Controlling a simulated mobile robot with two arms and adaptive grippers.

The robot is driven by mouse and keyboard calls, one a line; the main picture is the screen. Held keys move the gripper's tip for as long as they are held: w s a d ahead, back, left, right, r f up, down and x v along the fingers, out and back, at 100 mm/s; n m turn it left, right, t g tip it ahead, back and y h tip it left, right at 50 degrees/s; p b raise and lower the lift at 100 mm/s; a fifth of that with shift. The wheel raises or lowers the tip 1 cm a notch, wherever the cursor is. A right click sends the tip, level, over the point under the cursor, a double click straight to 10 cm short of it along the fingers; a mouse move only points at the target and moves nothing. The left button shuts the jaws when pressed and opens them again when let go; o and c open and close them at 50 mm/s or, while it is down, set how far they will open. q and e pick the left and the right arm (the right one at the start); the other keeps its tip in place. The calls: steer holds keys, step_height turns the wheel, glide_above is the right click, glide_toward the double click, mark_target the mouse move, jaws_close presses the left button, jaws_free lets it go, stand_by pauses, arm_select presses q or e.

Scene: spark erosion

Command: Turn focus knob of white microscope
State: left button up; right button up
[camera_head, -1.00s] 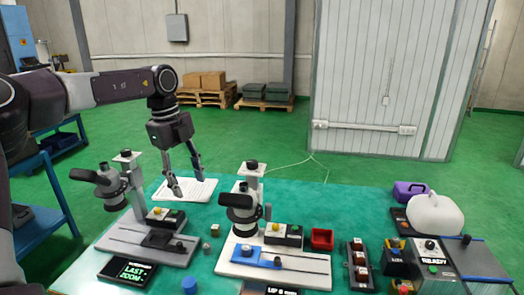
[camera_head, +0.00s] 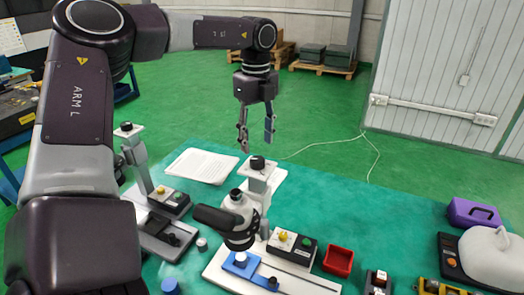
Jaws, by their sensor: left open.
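The white microscope (camera_head: 258,178) stands on the green table, with a white column, a black knob on top and a dark angled eyepiece head (camera_head: 232,222). Its long white base (camera_head: 222,275) carries a blue slide piece (camera_head: 240,264) and a button box (camera_head: 291,246). My left gripper (camera_head: 257,147) is open and empty, fingers pointing down, just above or behind the black top knob (camera_head: 257,162); I cannot tell whether they touch. My right gripper is not in view.
A red bin (camera_head: 338,261) sits right of the white microscope. The table behind the red bin is clear.

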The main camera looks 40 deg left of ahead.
mark_target(257, 159)
arm_select(q)
step_height(257, 159, down, 3)
steer(key=shift+s+r+p, duration=0.1)
steer(key=shift+s+p, duration=0.05)
steer(key=shift+p, duration=0.35)
steer(key=f, duration=0.2)
steer(key=shift+w+f+p, duration=0.3)
steer(key=shift+f+p, duration=0.1)
steer(key=shift+f, duration=0.1)
steer(key=shift+s, duration=0.1)
steer(key=shift+c, duration=0.6)
steer(key=c, duration=1)
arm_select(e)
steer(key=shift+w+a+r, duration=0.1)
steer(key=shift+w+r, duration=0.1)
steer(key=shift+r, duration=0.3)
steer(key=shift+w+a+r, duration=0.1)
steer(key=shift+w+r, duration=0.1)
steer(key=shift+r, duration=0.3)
